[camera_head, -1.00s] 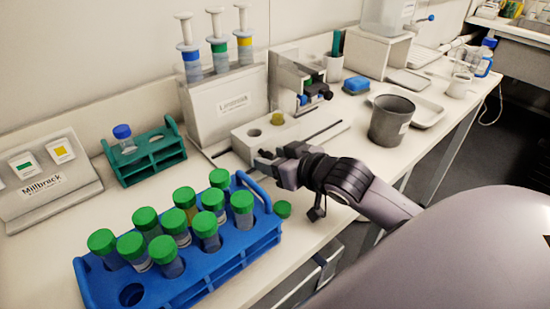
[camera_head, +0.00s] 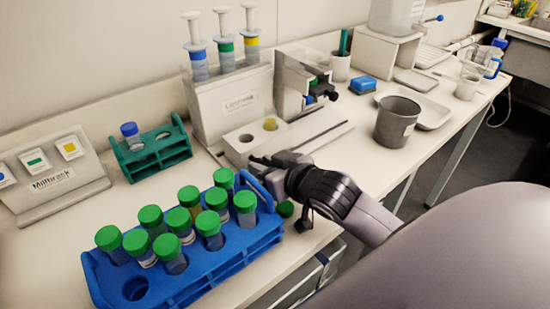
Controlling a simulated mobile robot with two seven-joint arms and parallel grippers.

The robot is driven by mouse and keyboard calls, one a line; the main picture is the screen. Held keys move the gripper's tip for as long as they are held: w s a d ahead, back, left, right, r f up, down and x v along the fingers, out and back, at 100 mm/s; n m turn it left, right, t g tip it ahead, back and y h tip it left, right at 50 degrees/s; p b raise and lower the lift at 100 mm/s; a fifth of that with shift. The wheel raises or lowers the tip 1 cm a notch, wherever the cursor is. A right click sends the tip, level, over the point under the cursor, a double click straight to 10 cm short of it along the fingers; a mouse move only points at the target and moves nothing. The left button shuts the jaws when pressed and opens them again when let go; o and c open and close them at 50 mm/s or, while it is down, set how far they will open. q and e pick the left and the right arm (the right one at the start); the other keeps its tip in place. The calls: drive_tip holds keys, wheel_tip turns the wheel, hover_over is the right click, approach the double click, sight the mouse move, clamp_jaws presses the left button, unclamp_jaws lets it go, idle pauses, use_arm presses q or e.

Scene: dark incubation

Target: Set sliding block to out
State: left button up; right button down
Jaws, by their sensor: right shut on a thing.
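The sliding block (camera_head: 250,145) is a pale block with two round wells in its top, on a slotted rail (camera_head: 318,133) in front of the dispenser labelled unit (camera_head: 236,104). One well is empty and dark; the other holds a yellowish piece (camera_head: 270,124). My right gripper (camera_head: 262,163) is at the block's front side, shut on it low down. The exact contact is partly hidden by the fingers. The long slot of the rail lies bare to the right of the block. My left gripper is not in view.
A blue rack (camera_head: 268,233) of green-capped tubes stands close in front of my gripper, with a green cap (camera_head: 285,209) beside it. A green rack (camera_head: 160,165) is at left. A grey beaker (camera_head: 396,122) and white tray (camera_head: 436,117) stand to the right.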

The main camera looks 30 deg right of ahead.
drive_tip(key=shift+s+a+f, duration=0.1)
drive_tip(key=shift+a+f, duration=0.05)
drive_tip(key=shift+a, duration=0.15)
drive_tip(key=c, duration=0.9)
unclamp_jaws()
drive_tip(key=shift+a, duration=0.1)
drive_tip(key=shift+v, duration=3.55)
